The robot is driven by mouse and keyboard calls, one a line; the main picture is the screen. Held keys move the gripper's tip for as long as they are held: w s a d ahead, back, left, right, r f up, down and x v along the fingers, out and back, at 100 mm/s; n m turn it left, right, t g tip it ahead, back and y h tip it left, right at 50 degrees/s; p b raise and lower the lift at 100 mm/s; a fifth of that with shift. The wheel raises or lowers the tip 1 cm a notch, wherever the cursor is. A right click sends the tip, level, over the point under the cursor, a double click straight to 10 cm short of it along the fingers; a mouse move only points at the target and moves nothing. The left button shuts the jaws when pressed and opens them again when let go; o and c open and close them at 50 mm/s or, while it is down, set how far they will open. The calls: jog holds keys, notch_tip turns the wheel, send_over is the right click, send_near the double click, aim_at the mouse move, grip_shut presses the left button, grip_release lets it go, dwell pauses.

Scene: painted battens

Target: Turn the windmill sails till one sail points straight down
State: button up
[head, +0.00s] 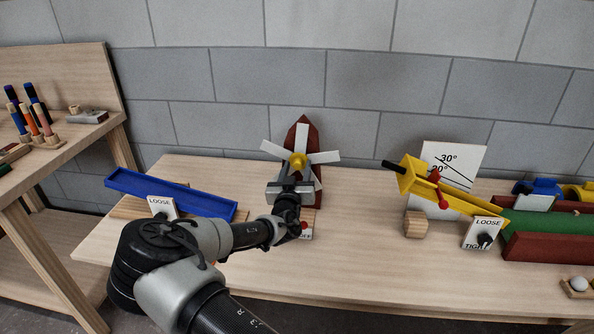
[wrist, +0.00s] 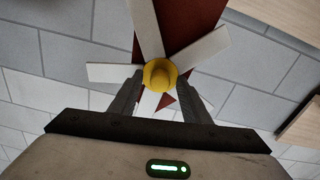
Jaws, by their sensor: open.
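The windmill has a dark red body (head: 303,134), white sails (head: 323,157) and a yellow hub (head: 298,161). It stands at the back of the middle table. In the wrist view, the hub (wrist: 160,75) is central. One sail (wrist: 146,28) points up and slightly left, one (wrist: 203,48) right and up, one (wrist: 114,72) left. A lower sail (wrist: 150,102) points down, tilted slightly left, and shows between my fingers. My gripper (wrist: 159,82) is open, with one finger on each side below the hub. In the head view, my gripper (head: 290,185) hides the lower sails. Contact cannot be told.
A red knob (head: 304,226) on an OFF plate is by my wrist. A blue trough (head: 170,193) with a LOOSE plate (head: 161,207) lies left. A yellow chute (head: 450,197), a wooden block (head: 416,224) and an angle board (head: 455,163) stand right.

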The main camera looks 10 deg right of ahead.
jog(key=shift+w, duration=0.1)
grip_shut()
jog(key=shift+d, duration=0.1)
jog(key=shift+d+m, duration=0.15)
jog(key=shift+m, duration=0.15)
